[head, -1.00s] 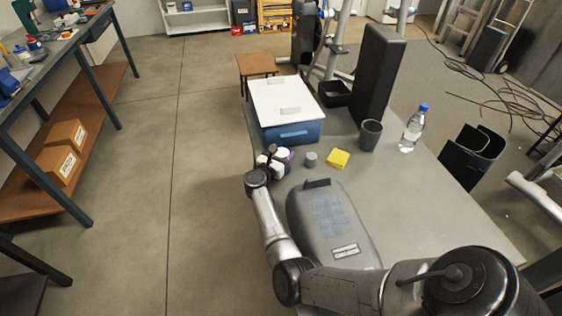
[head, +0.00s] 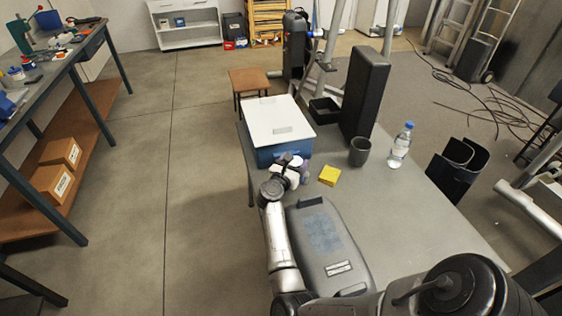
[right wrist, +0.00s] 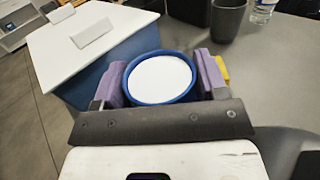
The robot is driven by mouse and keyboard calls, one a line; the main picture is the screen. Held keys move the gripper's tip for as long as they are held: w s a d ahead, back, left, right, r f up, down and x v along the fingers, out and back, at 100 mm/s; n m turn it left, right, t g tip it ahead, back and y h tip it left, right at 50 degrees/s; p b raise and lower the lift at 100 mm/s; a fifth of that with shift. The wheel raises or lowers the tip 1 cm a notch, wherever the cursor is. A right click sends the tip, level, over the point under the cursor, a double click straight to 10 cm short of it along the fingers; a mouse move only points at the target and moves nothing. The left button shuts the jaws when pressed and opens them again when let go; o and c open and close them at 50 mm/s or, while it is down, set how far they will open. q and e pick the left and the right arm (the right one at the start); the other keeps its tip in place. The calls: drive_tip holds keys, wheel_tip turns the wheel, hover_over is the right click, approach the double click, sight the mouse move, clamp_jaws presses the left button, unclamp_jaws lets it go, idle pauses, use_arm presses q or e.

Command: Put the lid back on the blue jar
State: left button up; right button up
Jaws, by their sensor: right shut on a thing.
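My right gripper (head: 293,169) is over the grey table, close to the near side of a blue box with a white lid. In the right wrist view its purple fingers (right wrist: 163,82) are shut on both sides of a round blue-rimmed thing (right wrist: 162,100) with a white face. I cannot tell whether this is the blue jar or its lid. In the head view the gripper mostly hides it, and I cannot tell whether it touches the table. No separate jar or lid is clear elsewhere. My left gripper is not in view.
The white-lidded blue box (head: 277,120) stands just beyond the gripper. A yellow block (head: 329,175), dark cup (head: 359,152), bottle (head: 400,145) and tall black block (head: 364,92) are to the right. A grey case (head: 325,235) lies nearer. Table (head: 425,215) at right is clear.

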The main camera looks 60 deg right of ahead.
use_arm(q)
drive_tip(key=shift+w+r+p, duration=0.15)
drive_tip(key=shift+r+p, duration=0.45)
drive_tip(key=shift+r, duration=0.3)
use_arm(e)
drive_tip(key=s+r, duration=0.2)
drive_tip(key=s, duration=0.1)
drive_tip(key=shift+d+r, duration=0.2)
drive_tip(key=shift+d, duration=0.1)
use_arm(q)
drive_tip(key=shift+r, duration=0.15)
use_arm(e)
drive_tip(key=shift+s+d+r, duration=0.1)
drive_tip(key=shift+s+r, duration=0.15)
drive_tip(key=shift+s, duration=0.4)
drive_tip(key=o, duration=0.5)
drive_tip(key=c, duration=0.9)
drive_tip(key=shift+c, duration=0.2)
